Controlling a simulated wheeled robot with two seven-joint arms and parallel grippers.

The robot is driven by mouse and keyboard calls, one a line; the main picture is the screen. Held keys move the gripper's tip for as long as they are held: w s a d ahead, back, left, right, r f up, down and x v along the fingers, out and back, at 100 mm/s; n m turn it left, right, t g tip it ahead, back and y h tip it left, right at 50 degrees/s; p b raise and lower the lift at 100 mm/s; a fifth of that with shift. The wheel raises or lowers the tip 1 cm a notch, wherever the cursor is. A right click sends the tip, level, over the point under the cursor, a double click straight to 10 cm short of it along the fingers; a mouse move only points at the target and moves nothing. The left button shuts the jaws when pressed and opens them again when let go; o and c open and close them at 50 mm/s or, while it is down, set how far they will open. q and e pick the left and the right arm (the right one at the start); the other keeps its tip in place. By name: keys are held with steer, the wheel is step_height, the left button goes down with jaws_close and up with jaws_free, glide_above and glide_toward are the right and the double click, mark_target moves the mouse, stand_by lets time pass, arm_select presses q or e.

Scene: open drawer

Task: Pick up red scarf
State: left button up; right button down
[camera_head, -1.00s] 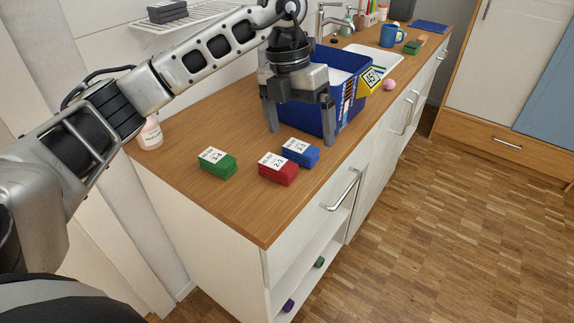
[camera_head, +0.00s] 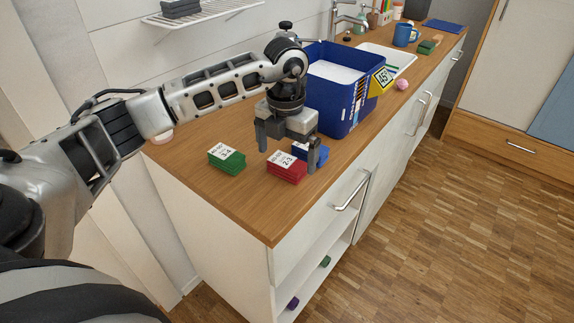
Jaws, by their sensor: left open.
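The red scarf (camera_head: 287,169) is a folded red block with a white label, lying on the wooden counter. My left gripper (camera_head: 288,158) is open, with its fingers pointing down above and just behind the red scarf. One finger is at the left, near the gap beside a green folded block, and the other overlaps the scarf's right edge in the picture. I cannot tell whether it touches the scarf. A blue folded block (camera_head: 322,154) is partly hidden behind the right finger. My right gripper is not in view.
A green folded block (camera_head: 227,159) lies left of the scarf. A blue bin (camera_head: 338,103) with a yellow sign stands behind the gripper. The sink (camera_head: 386,58) and a blue mug (camera_head: 404,35) are further back. The counter's front corner (camera_head: 262,225) is bare.

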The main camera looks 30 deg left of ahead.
mark_target(284, 164)
arm_select(q)
steer(key=shift+s+a+f, duration=0.1)
steer(key=shift+a+f, duration=0.1)
steer(key=shift+f, duration=1.7)
steer(key=c, duration=1.1)
